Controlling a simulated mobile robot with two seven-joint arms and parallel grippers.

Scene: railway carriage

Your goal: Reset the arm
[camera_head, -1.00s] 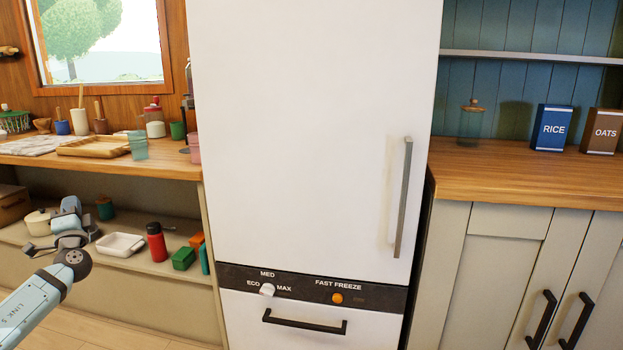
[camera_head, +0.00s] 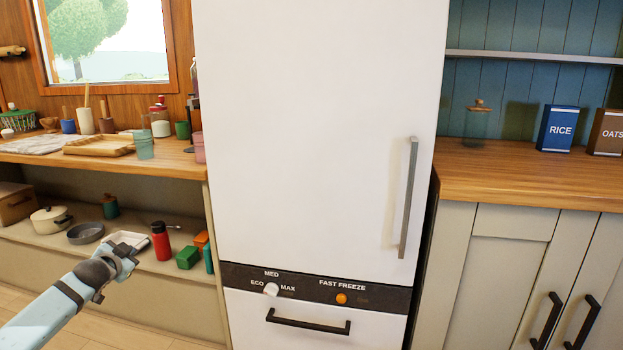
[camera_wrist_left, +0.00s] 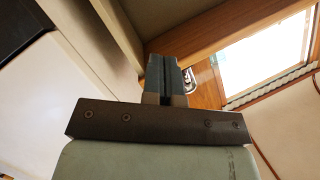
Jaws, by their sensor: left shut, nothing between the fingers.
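My left arm comes in from the lower left in the head view. Its left gripper (camera_head: 112,280) is at the arm's end, in front of the low shelf and left of the white fridge (camera_head: 310,130). In the left wrist view the two fingers of the left gripper (camera_wrist_left: 166,80) are together and hold nothing. Part of a white dish (camera_head: 126,239) on the low shelf shows just behind the gripper. My right gripper is in neither view.
The low shelf holds a white pot (camera_head: 50,220), a grey pan (camera_head: 86,233), a red bottle (camera_head: 160,241) and a green box (camera_head: 188,258). The wooden counter (camera_head: 178,168) above carries jars and a tray. A right-hand counter (camera_head: 490,180) holds boxes. Floor is free at lower left.

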